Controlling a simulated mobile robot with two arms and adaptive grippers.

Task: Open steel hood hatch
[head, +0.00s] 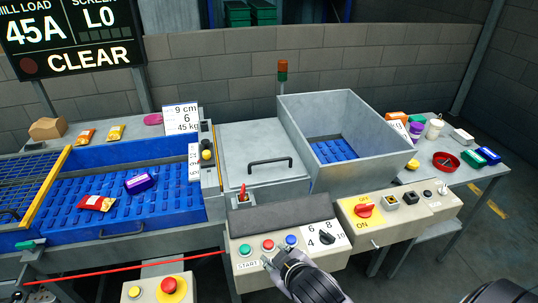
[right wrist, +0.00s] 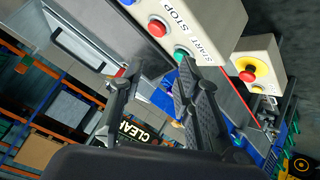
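The steel hood hatch (head: 240,140) is a flat grey lid in the middle of the head view, lying closed. Its black bar handle (head: 270,162) is near its front edge. In the right wrist view the handle (right wrist: 78,47) shows at upper left on the grey lid. My right gripper (head: 272,262) is in front of the button panel, below and apart from the handle. In the right wrist view its fingers (right wrist: 157,82) are spread with nothing between them. My left gripper is not in view.
A red lever (head: 242,192) stands before the hatch. The panel (head: 246,252) with start and stop buttons lies below it. A blue conveyor (head: 160,212) with packets is left, an open steel hopper (head: 388,150) right. A side table (head: 460,178) holds several small items.

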